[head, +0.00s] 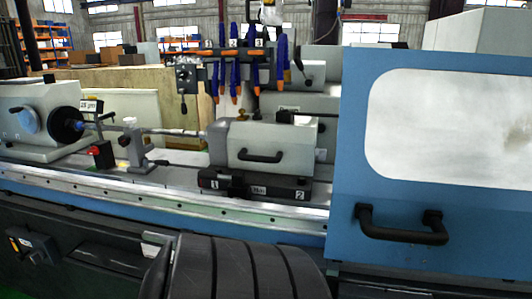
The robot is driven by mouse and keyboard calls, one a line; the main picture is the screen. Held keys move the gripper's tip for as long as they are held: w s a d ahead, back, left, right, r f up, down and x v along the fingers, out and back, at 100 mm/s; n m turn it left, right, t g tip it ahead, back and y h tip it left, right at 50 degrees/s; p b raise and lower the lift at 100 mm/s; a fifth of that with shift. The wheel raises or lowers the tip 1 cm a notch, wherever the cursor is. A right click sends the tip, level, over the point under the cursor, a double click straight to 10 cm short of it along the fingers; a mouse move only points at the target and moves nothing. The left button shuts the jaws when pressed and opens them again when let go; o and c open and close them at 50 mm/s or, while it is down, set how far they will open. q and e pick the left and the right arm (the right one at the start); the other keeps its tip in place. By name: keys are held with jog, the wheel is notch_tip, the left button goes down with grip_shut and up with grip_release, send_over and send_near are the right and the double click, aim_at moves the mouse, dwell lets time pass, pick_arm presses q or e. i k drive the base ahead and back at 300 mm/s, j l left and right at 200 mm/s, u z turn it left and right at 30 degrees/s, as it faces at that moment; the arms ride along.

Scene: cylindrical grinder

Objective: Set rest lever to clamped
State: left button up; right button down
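A grey work rest (136,145) stands upright on the machine bed, left of the middle in the head view. A thin dark bar (178,164) runs low from it toward the tailstock (265,146); I cannot tell whether this is the rest lever or its setting. A small red and black block (102,155) sits just left of the rest. A slim workpiece (175,132) spans from near the rest to the tailstock. No gripper fingers show in the head view, and nothing visible touches the rest.
A blue sliding door (445,185) with a black handle (402,224) covers the right side. The black workhead chuck (67,124) is at the left. Blue and orange hoses (238,75) hang behind. A silver front rail (150,199) borders the bed.

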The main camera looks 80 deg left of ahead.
aim_at(145, 161)
jog(key=u, duration=3.35)
jog(key=i+j+z, duration=0.25)
jog(key=i+j, duration=0.25)
jog(key=j, duration=0.25)
jog(key=i+j+z, duration=0.25)
jog(key=i+j, duration=0.2)
jog(key=j, duration=0.35)
jog(key=i+j+z, duration=0.15)
jog(key=j, duration=0.3)
jog(key=i+j+z, duration=0.1)
jog(key=i+j, duration=0.15)
jog(key=j, duration=0.2)
jog(key=i+j+z, duration=0.15)
jog(key=j, duration=0.3)
jog(key=i+j+z, duration=0.1)
jog(key=j, duration=0.4)
